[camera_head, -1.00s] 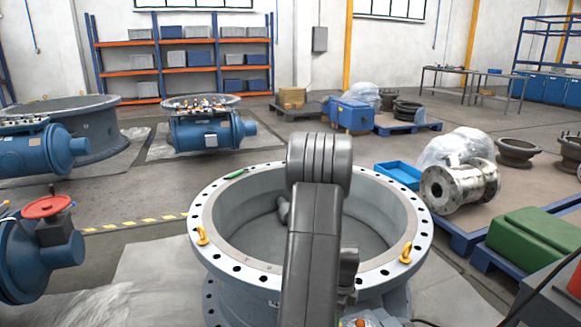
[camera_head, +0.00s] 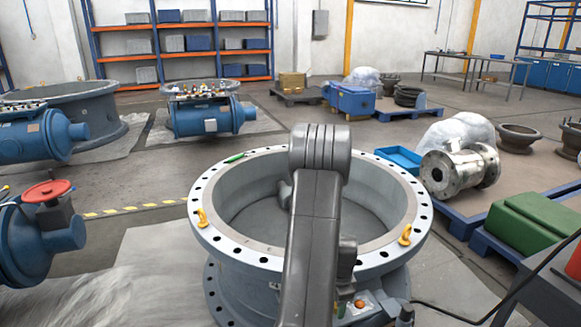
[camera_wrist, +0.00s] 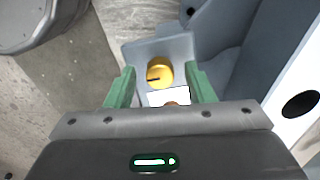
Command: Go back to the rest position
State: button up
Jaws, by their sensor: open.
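My gripper shows in the wrist view (camera_wrist: 160,78), with two green fingers apart. A yellow round part (camera_wrist: 160,72) and a small white plate (camera_wrist: 168,97) show between the fingers, on or in front of a grey bracket-like surface. I cannot tell whether the fingers touch them. In the head view, my dark arm hides part of a large grey valve body (camera_head: 240,280) with a holed flange and yellow lifting eyes.
A small box with an orange button (camera_head: 359,303) and a cable sit low beside my arm. A blue valve with a red handwheel (camera_head: 47,191) stands at left. A green case (camera_head: 535,220) and a steel pipe piece (camera_head: 455,172) lie on pallets at right.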

jog(key=n, duration=0.5)
jog(key=shift+n, duration=2.6)
